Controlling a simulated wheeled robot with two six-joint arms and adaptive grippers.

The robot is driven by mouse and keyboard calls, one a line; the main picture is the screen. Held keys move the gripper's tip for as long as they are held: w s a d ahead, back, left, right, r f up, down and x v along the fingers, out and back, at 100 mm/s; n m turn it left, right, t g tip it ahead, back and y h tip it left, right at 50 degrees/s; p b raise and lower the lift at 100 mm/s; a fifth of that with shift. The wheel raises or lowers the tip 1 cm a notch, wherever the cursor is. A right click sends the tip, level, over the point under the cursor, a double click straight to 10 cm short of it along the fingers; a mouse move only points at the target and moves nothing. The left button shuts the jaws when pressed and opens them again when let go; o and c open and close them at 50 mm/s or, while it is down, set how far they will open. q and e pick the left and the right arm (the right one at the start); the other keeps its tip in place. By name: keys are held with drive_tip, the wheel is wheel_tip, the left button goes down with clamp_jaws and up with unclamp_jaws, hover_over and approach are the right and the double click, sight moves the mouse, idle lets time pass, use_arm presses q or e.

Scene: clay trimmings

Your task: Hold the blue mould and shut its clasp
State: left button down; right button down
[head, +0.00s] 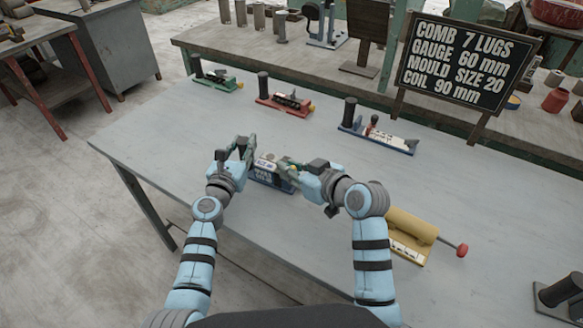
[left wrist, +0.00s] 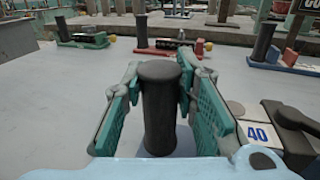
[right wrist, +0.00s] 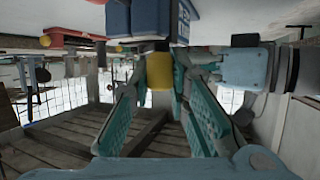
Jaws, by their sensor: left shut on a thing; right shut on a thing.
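The blue mould (head: 272,180) lies between my two grippers on the grey table, partly covered by them. Its white label shows a blue 40 (left wrist: 257,133) in the left wrist view, with a dark lever-like part beside it. My left gripper (head: 240,148) is shut around its upright black post (left wrist: 158,115). My right gripper (head: 298,169) is shut on a yellow knob (right wrist: 160,75) at the mould's right end. The mould's blue side (right wrist: 150,18) shows at the top of the right wrist view. I cannot tell whether the clasp is open or shut.
Behind stand a green mould (head: 215,80), a red mould (head: 285,104) and another blue one (head: 390,142), each with a dark post. A yellow roll (head: 411,224) with a red knob lies right of my right arm. A sign (head: 457,63) stands behind. The table's left is clear.

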drive_tip(key=w+d+n+g+y, duration=0.1)
drive_tip(key=n+g+y, duration=0.1)
drive_tip(key=n, duration=0.1)
drive_tip(key=d+n+g+y, duration=0.1)
drive_tip(key=n+g, duration=0.2)
drive_tip(key=w+d+n+g+y, duration=0.1)
drive_tip(key=n+g+y, duration=0.1)
drive_tip(key=g, duration=0.1)
drive_tip(key=shift+w+n+y, duration=0.3)
drive_tip(key=shift+w+n, duration=0.05)
drive_tip(key=shift+n, duration=0.05)
drive_tip(key=shift+g, duration=0.3)
idle(0.3)
drive_tip(key=c, duration=1.5)
unclamp_jaws()
